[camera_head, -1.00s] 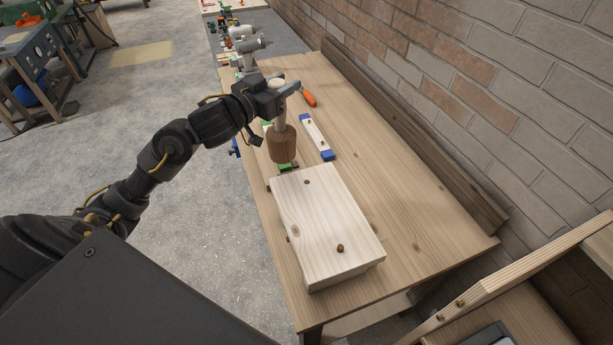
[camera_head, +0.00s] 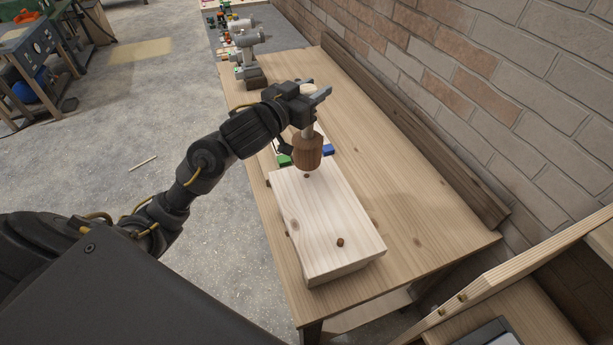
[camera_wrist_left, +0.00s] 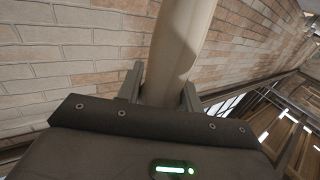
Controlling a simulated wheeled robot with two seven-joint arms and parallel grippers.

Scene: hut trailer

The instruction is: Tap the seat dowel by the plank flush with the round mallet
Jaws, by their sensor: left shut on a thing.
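The round mallet (camera_head: 307,153) hangs head down from my left gripper (camera_head: 312,97), which is shut on its pale handle. The handle also shows in the left wrist view (camera_wrist_left: 178,50), between the fingers. The brown head is over the far end of the pale wooden seat (camera_head: 318,215), close to a far dowel (camera_head: 306,176). I cannot tell whether the head touches the seat. A near dowel (camera_head: 340,242) stands slightly proud of the seat's near part. How high the far dowel stands is unclear. My right gripper is not in view.
The seat lies on a wooden workbench (camera_head: 420,215). A dark plank (camera_head: 400,130) runs along the brick wall. Blue and green pieces (camera_head: 328,150) lie just beyond the seat, partly hidden by the mallet. A grey tool (camera_head: 250,55) stands farther back. The bench right of the seat is clear.

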